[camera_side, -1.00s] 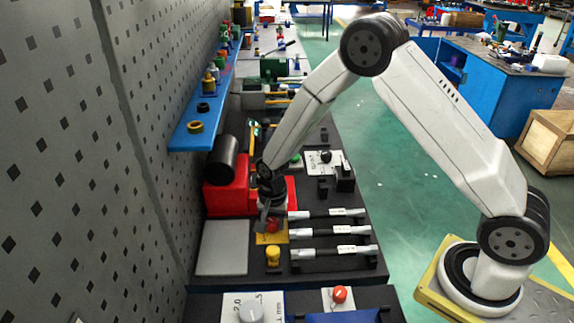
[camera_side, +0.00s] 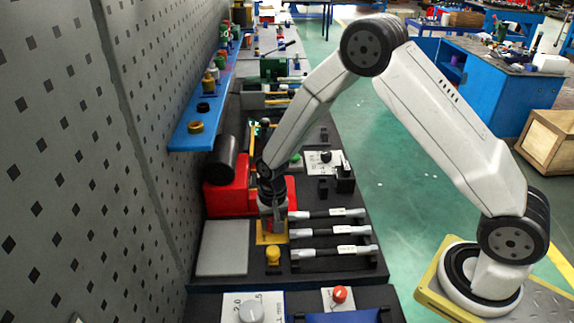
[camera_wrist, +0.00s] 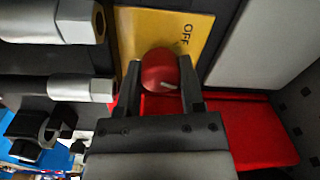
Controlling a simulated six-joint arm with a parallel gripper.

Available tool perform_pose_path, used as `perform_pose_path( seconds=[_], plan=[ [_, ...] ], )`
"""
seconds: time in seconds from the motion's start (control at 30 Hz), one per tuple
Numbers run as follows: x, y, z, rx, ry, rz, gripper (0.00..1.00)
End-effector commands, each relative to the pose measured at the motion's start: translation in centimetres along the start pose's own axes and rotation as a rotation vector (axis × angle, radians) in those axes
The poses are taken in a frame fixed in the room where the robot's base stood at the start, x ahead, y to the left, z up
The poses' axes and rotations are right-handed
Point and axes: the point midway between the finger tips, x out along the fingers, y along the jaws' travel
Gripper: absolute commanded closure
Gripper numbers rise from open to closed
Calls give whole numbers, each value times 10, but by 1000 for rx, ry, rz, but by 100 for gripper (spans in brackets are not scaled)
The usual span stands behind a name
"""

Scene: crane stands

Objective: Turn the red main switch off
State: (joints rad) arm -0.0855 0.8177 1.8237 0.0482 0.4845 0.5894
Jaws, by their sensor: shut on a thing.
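The red main switch knob (camera_wrist: 161,70) sits on a yellow plate (camera_wrist: 196,31) marked OFF in the wrist view. A pale mark shows on the knob's face. My gripper (camera_wrist: 160,84) has one finger on each side of the knob and is shut on it. In the side view my gripper (camera_side: 270,222) points down over the yellow plate (camera_side: 265,239), and the knob is mostly hidden by the fingers there.
Several torque wrenches (camera_side: 332,232) lie in racks right of the plate. A red box (camera_side: 226,192) stands behind, a grey panel (camera_side: 222,250) lies to the left, and a yellow knob (camera_side: 273,256) stands in front. A red button (camera_side: 340,294) is nearer the camera.

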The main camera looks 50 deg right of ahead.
Motion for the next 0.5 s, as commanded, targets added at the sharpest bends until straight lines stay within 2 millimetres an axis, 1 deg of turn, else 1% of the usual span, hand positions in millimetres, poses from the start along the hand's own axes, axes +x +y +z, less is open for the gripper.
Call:
perform_pose_path(
  seconds=[0.5],
  plan=[
    [-1,-1,0,-491,-13,-1,100]
  ],
)
